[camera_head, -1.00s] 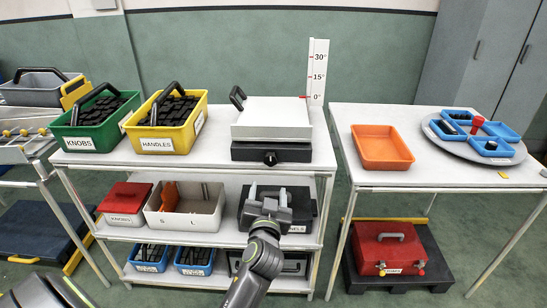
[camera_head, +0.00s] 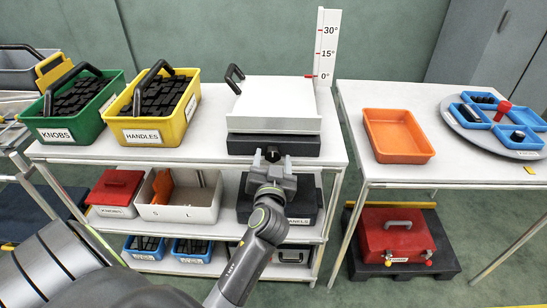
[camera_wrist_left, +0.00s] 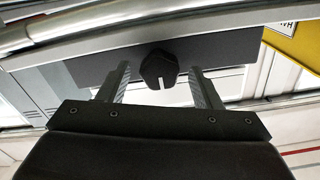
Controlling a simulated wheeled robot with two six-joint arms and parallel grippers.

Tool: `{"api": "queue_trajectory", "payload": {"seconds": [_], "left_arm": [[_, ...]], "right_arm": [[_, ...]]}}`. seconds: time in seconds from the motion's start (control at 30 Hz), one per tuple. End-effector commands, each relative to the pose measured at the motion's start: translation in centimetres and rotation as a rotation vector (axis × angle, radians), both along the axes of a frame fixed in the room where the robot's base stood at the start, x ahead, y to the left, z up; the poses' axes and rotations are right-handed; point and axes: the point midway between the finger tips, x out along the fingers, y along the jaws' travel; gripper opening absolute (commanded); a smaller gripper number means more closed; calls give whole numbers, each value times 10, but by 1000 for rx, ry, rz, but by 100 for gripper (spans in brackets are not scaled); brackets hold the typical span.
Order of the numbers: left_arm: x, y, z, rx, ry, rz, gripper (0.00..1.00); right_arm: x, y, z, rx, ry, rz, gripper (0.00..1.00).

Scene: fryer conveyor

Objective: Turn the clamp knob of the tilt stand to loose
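The tilt stand (camera_head: 273,142) is a black base with a white plate (camera_head: 275,102) on top, lying flat on the middle table. Its black clamp knob (camera_head: 272,155) is on the front face. In the left wrist view the knob (camera_wrist_left: 158,68) shows a pale notch or mark. My left gripper (camera_head: 272,160) is in front of the knob. In the left wrist view the left gripper (camera_wrist_left: 160,88) is open, one finger on each side of the knob with gaps visible; its depth around the knob is hard to tell. My right gripper is not in view.
An angle scale (camera_head: 327,50) stands behind the stand. A yellow bin of handles (camera_head: 143,137) and a green bin of knobs (camera_head: 58,136) are left on the table. An orange tray (camera_head: 398,150) is on the right table. Lower shelves hold boxes, including a grey divided box (camera_head: 180,212).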

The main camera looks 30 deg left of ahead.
Motion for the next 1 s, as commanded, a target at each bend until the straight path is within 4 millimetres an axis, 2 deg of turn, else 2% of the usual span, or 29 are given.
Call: {"api": "queue_trajectory", "payload": {"seconds": [0.07,0.37,0.57,0.77,0.9,1.0], "left_arm": [[0,0,0,0,0,0,54],[0,0,0,0,0,0,14],[0,0,-1,-10,-7,-1,14],[0,0,-2,-67,-43,-1,14],[0,0,-3,-145,-93,-1,14],[0,0,-4,-214,-137,-2,14]], "right_arm": [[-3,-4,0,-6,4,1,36],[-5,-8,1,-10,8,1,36],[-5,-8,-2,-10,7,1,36],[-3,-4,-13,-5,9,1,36],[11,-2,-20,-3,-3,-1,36],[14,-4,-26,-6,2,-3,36]]}}
